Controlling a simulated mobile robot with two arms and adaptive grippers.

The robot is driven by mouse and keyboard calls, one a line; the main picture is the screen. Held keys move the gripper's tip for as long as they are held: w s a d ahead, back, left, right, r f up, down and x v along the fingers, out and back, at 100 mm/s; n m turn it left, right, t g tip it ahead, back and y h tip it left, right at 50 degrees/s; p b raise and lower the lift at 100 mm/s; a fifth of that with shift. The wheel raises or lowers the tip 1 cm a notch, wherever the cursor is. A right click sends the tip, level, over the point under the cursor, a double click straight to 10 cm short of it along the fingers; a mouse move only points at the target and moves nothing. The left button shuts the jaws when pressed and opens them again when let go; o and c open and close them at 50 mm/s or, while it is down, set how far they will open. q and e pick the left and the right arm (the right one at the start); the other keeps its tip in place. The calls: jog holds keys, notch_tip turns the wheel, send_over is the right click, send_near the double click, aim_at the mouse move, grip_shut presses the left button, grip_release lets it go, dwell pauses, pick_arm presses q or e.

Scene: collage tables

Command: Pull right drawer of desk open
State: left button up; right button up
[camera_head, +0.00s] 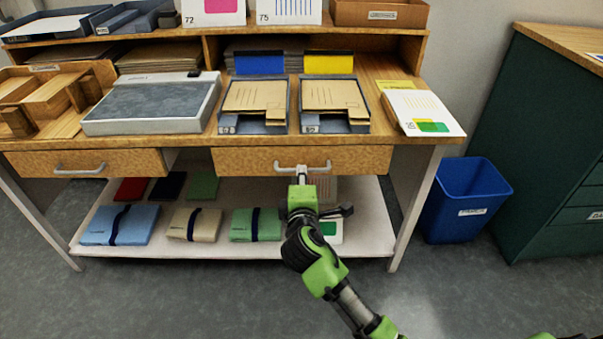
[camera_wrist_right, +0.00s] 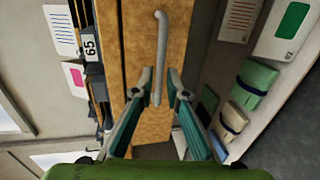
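The desk (camera_head: 238,139) has two wooden drawers under its top. The right drawer (camera_head: 245,160) has a curved light grey handle (camera_head: 318,168) and its front looks flush with the desk. In the right wrist view the handle (camera_wrist_right: 160,40) runs down between my fingers. My right gripper (camera_head: 302,177) is at the middle of the handle from the front. In the wrist view its fingertips (camera_wrist_right: 160,78) are spread on both sides of the bar, with a small gap showing. My left gripper is not in view.
The left drawer (camera_head: 125,164) looks shut. Below, a white shelf (camera_head: 270,250) holds folders and cloth-like bundles. A blue bin (camera_head: 465,200) stands right of the desk, beside a green cabinet (camera_head: 530,130). Trays (camera_head: 285,128) stand on the desktop. The floor in front is clear.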

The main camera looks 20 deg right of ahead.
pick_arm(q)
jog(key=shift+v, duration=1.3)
pick_arm(e)
jog(key=shift+x, duration=1.85)
jog(key=c, duration=0.4)
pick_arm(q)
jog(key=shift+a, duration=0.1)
pick_arm(e)
jog(key=shift+s, duration=0.1)
